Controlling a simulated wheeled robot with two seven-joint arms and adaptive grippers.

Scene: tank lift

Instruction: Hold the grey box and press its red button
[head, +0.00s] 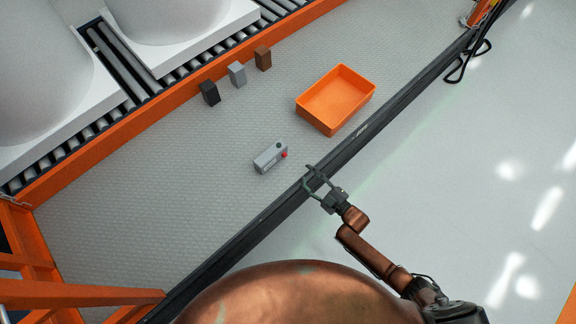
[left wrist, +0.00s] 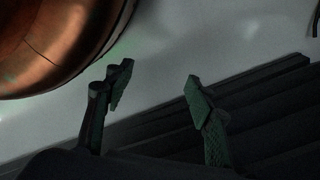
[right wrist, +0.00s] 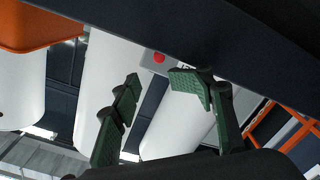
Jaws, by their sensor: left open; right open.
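The grey box (head: 267,160) lies on the textured grey platform in the head view. Its red button (head: 284,155) is at its right end, beside a dark knob (head: 279,145). My right gripper (head: 308,175) is open and empty at the dark rail, to the right of and apart from the box. In the right wrist view, the red button (right wrist: 159,58) shows beyond the open fingers (right wrist: 157,82), with much of the box hidden by the rail and a finger. My left gripper (left wrist: 158,84) is open and empty in the left wrist view. It is outside the head view.
A dark rail (head: 243,237) edges the platform in front of me. An orange bin (head: 326,124) stands right of the box. Black (head: 209,93), grey (head: 237,74) and brown (head: 263,58) blocks stand behind it, near the roller conveyor (head: 122,65) with white tanks.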

